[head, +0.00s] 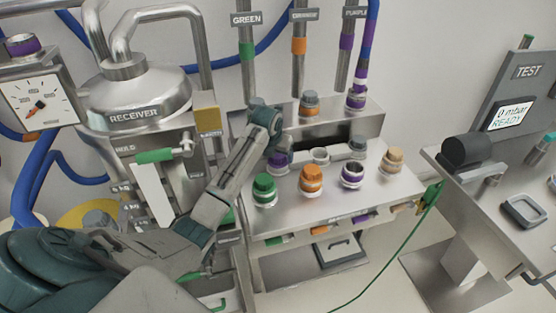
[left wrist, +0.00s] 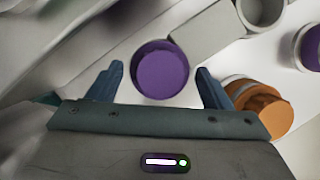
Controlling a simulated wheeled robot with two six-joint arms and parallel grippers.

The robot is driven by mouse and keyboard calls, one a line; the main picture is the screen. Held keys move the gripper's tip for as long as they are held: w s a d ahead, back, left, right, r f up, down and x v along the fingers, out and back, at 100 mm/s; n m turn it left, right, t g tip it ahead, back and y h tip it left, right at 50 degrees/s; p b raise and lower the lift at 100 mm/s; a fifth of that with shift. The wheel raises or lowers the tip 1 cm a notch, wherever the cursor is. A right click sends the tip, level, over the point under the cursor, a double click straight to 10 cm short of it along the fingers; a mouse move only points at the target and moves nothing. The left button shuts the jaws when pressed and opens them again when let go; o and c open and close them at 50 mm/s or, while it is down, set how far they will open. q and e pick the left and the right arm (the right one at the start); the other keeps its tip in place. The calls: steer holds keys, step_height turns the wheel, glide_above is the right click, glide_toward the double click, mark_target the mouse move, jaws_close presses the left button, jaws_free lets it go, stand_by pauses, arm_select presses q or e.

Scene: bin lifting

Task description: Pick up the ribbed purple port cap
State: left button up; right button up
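My left gripper (left wrist: 160,69) is open in the left wrist view, one finger on each side of a round purple cap (left wrist: 161,70). The fingers appear apart from it. In the head view this cap (head: 278,160) is partly hidden by my left wrist, at the back left of the steel bench. A second purple-and-white cap (head: 352,174) stands to the right on the bench; its edge also shows at the right of the left wrist view (left wrist: 310,47). Ribbing is too small to tell on either. My right gripper is not in view.
A green cap (head: 264,190), an orange cap (head: 311,179), a tan cap (head: 391,162) and grey parts (head: 357,148) stand close by on the steel bench (head: 330,213). A raised ledge (head: 335,121) with port fittings is behind. A test stand (head: 500,190) is at right.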

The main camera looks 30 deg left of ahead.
mark_target(277, 155)
arm_select(q)
steer(key=c, duration=1.2)
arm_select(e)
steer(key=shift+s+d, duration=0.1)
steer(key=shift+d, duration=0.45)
arm_select(q)
steer(key=shift+o, duration=0.2)
steer(key=shift+r, duration=0.1)
step_height(277, 155, up, 10)
steer(key=b, duration=0.2)
steer(key=shift+b, duration=0.3)
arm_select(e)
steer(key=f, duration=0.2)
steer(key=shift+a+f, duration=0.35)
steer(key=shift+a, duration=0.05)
